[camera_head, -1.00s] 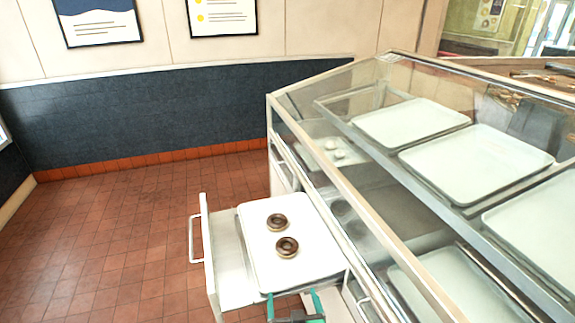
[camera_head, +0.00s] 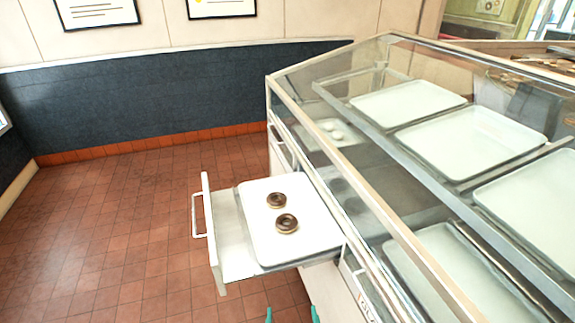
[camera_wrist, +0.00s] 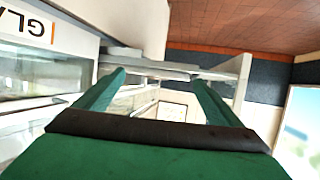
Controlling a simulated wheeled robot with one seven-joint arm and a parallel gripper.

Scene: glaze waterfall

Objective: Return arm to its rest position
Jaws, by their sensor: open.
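My gripper (camera_head: 291,315) shows only as two green fingertips at the bottom edge of the head view. It is below and in front of the open drawer, apart from it. In the wrist view my gripper (camera_wrist: 155,82) has its two green fingers spread apart, with nothing held between them. The rest of my arm is out of the head view.
An open drawer (camera_head: 233,262) holds a white tray (camera_head: 312,242) with two chocolate-glazed donuts (camera_head: 276,200). The drawer sticks out from a glass display case (camera_head: 375,205) with several white trays. Tiled floor (camera_head: 110,230) to the left is clear.

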